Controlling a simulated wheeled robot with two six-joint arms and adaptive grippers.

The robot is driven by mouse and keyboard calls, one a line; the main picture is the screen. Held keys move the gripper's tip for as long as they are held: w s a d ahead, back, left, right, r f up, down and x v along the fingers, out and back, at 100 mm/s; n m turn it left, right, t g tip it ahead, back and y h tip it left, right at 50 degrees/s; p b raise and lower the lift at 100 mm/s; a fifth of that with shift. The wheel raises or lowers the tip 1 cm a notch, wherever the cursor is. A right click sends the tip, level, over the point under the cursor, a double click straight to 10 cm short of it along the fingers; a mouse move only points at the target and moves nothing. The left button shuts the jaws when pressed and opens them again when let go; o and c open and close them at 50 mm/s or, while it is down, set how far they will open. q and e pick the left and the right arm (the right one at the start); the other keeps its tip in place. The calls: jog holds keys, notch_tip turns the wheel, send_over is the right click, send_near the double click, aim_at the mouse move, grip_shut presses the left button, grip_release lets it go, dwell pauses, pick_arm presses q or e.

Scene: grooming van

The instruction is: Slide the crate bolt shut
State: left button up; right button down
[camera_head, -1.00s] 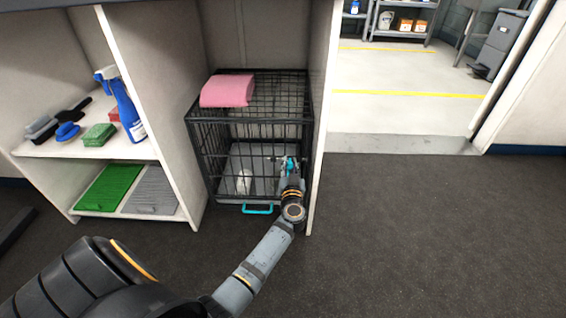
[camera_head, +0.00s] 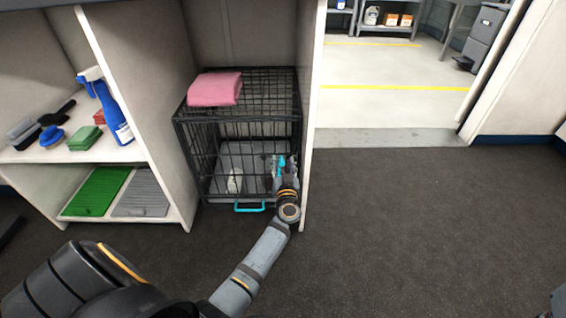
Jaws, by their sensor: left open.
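The black wire crate (camera_head: 213,160) stands in the tall bay of the white cabinet, its front facing me. My left gripper (camera_head: 279,162) is at the right side of the crate's front, open, with bright blue parts showing around its fingertips. The crate bolt cannot be made out clearly there; the gripper and wrist cover that part of the front. I cannot tell if the fingers touch it. A turquoise handle (camera_head: 250,207) sticks out at the crate's bottom front. My right gripper is not in view.
A folded pink towel (camera_head: 215,89) lies on the crate. The cabinet's right panel (camera_head: 312,120) stands close beside my left wrist. Shelves at left hold a blue spray bottle (camera_head: 112,112), brushes and a green mat (camera_head: 97,190). The dark floor (camera_head: 420,230) at right is clear.

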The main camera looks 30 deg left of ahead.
pick_arm(q)
jog(key=v, duration=0.6)
jog(key=shift+s+d, duration=0.2)
jog(key=shift+s, duration=0.1)
